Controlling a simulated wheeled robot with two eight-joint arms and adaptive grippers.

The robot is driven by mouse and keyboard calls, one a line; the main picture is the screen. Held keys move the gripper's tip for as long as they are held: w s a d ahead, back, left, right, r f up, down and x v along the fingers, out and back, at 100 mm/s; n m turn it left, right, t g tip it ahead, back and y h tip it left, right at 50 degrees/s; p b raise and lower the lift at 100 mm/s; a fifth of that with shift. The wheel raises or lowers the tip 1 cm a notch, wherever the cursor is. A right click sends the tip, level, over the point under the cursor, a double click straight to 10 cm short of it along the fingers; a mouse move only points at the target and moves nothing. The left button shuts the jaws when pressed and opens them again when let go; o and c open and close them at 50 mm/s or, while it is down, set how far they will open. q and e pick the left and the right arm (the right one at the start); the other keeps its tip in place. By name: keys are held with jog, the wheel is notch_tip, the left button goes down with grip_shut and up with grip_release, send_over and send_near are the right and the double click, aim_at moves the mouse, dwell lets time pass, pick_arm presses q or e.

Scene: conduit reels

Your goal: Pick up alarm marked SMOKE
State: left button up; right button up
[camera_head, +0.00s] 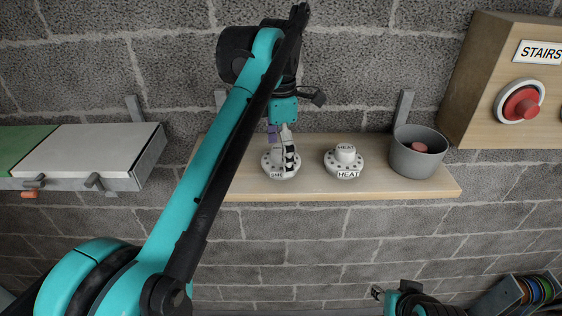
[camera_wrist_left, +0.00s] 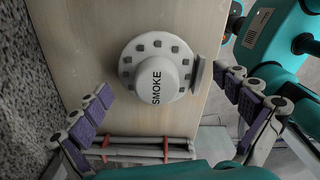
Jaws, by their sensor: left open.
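The alarm marked SMOKE (camera_head: 280,167) is a white round dome on the wooden shelf (camera_head: 410,184), partly hidden by my gripper in the head view. In the left wrist view the alarm (camera_wrist_left: 157,72) shows its dark SMOKE lettering and a ring of dark slots. My left gripper (camera_head: 282,140) is open and at the alarm, above it in the head view. In the left wrist view its purple-padded fingers are spread to either side of the alarm, with gaps. My right gripper (camera_head: 383,294) shows small at the bottom edge; its jaws are unclear.
A similar alarm marked HEAT (camera_head: 343,163) stands to the right on the shelf. Beyond it is a grey cup (camera_head: 418,152) with a reddish thing inside. A wooden box with a red STAIRS button (camera_head: 523,104) is at right. A white-topped panel (camera_head: 85,150) is at left.

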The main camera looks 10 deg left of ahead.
pick_arm(q)
jog(key=shift+w, duration=0.1)
jog(key=c, duration=1.2)
